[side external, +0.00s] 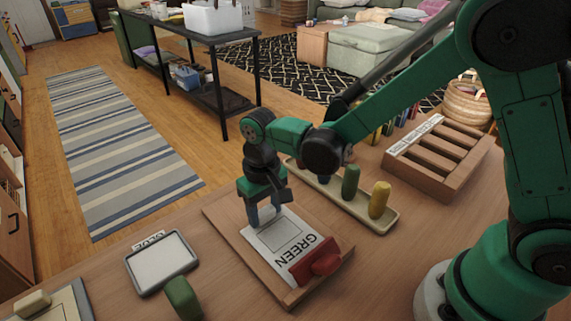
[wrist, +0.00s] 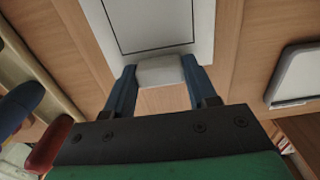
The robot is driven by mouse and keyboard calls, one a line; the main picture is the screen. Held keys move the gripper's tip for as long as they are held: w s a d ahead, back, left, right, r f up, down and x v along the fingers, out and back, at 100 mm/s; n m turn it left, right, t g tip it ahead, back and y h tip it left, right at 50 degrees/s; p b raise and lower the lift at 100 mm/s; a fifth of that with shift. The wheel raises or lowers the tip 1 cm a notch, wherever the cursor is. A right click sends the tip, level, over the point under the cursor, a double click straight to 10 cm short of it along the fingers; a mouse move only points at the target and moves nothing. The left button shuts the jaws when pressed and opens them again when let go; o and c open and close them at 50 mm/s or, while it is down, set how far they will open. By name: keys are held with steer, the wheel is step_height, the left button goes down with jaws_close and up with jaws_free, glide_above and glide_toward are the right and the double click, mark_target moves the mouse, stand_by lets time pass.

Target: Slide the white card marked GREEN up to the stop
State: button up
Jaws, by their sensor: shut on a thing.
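The white card marked GREEN (side external: 283,238) lies flat on a wooden board (side external: 230,235), its lettering towards the board's near end. The card also shows in the wrist view (wrist: 150,25), with a black outline on it. My gripper (side external: 263,215) is low over the card's far end. In the wrist view my gripper's blue fingers (wrist: 160,85) are shut on a pale tab (wrist: 160,70) at the card's edge. A red block with a rounded knob (side external: 315,262) stands by the word GREEN at the near end. I cannot tell which part is the stop.
A tray (side external: 375,218) with blue, green and yellow pegs stands right of the board. A slotted wooden rack (side external: 440,155) is behind it. A grey-framed white pad (side external: 162,263) and a green block (side external: 183,298) lie to the left. Bare tabletop separates them from the board.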

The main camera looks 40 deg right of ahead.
steer(key=o, duration=1.3)
step_height(320, 180, up, 5)
steer(key=shift+r, duration=0.1)
steer(key=s+d+r+t, duration=0.6)
steer(key=d+t, duration=0.1)
steer(key=d, duration=0.3)
steer(key=shift+s+r, duration=0.35)
